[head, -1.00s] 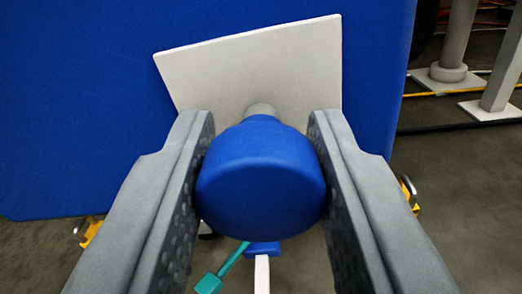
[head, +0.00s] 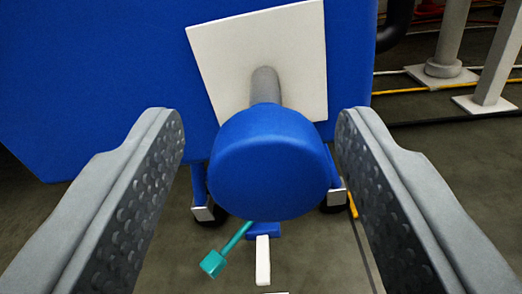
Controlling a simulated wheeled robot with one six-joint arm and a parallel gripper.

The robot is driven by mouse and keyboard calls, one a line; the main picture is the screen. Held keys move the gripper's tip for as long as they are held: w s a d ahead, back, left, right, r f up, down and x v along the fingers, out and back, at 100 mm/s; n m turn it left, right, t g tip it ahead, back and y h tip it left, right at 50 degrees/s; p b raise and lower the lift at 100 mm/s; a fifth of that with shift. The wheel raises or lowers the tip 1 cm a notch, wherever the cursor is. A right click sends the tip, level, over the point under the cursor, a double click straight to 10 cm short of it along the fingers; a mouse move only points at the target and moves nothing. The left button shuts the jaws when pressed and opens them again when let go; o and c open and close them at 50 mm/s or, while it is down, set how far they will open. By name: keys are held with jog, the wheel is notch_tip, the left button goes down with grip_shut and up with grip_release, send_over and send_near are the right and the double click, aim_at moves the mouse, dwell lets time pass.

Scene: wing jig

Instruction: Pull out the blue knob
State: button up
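The blue knob (head: 268,165) is a round blue head on a grey shaft (head: 266,86). The shaft comes out of a white plate (head: 224,62) on a blue panel (head: 110,85). A length of bare shaft shows between the plate and the knob. My gripper (head: 262,128) is open, with one finger on each side of the knob. A clear gap shows at the left finger and a narrower one at the right. The knob hides the lower edge of the plate.
Below the knob are a teal handle-like piece (head: 213,263), a white bar (head: 263,262) and casters (head: 203,214). Grey posts (head: 448,55) stand on the floor at the upper right, by a yellow cable (head: 400,87).

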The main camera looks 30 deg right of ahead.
jog(key=v, duration=1.7)
jog(key=shift+s+a, duration=0.1)
jog(key=shift+r, duration=0.1)
